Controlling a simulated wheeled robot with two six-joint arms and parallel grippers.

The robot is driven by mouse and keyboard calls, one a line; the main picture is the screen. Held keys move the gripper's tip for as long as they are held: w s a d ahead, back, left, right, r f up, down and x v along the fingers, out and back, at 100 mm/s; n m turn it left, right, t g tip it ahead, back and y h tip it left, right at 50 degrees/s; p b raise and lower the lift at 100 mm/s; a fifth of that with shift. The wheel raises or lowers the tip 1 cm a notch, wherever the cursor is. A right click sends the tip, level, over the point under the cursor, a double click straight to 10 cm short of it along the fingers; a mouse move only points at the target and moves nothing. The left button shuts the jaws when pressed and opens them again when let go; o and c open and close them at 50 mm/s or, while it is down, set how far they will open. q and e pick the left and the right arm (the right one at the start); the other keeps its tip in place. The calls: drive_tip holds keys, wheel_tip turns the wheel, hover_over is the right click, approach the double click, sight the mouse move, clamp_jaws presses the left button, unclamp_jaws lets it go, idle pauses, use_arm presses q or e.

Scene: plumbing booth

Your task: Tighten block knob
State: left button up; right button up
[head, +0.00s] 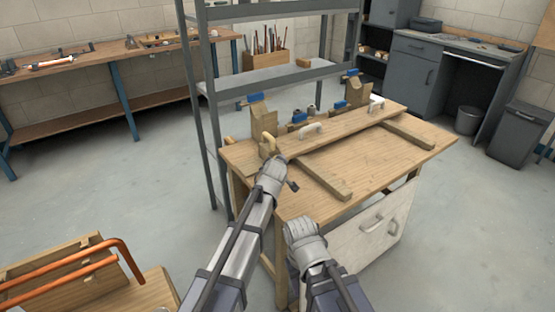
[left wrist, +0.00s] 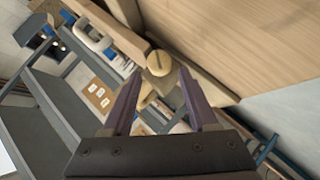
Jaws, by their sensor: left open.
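A round pale wooden knob (left wrist: 159,60) with a dark slot shows in the left wrist view, just past my left gripper (left wrist: 158,78). The gripper is open, and its two dark fingers point to either side of the knob with nothing clamped. In the head view my left arm reaches the near left corner of the wooden bench, beside a yellowish wooden block (head: 267,146). The fingers there are hidden behind the wrist. My right arm's wrist is in front of the bench; its fingers cannot be made out.
A long board (head: 345,132) lies on the bench (head: 390,150) with blue-handled clamps (head: 256,98) and white handles (head: 311,128). A grey metal shelf (head: 280,76) stands behind. An orange pipe frame (head: 65,270) is at lower left.

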use_arm(q)
drive_tip(key=shift+p+v, duration=0.5)
drive_tip(key=shift+v, duration=1.3)
